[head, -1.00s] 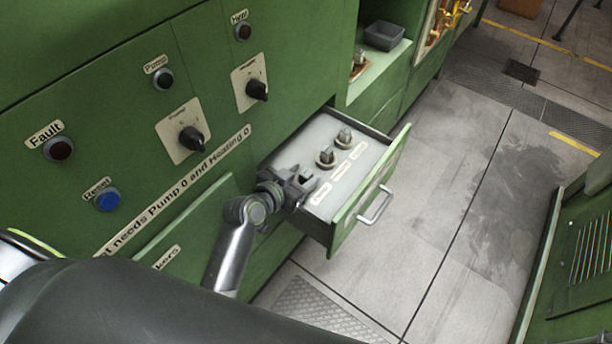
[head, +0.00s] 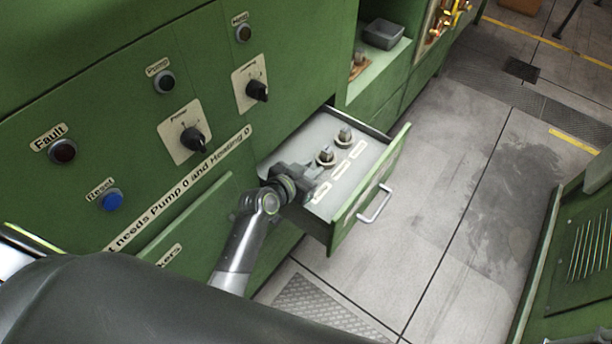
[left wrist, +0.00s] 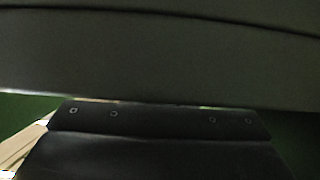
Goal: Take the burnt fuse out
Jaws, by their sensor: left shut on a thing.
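The open green drawer (head: 372,197) has a pale top panel with a row of fuses. The far fuse (head: 344,137) and the middle fuse (head: 326,156) stand upright in round holders. My left gripper (head: 312,178) is over the near end of the row, beside the middle fuse. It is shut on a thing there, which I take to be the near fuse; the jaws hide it. I cannot tell whether it is still seated. The left wrist view is dark and filled by close surfaces, with no fuse recognizable. My right gripper is not in view.
The green cabinet front carries a Fault lamp (head: 62,151), a blue Reset button (head: 111,199), a pump knob (head: 192,139) and another knob (head: 257,91). A grey tray (head: 384,34) sits on a shelf behind. The floor right of the drawer handle (head: 375,205) is clear.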

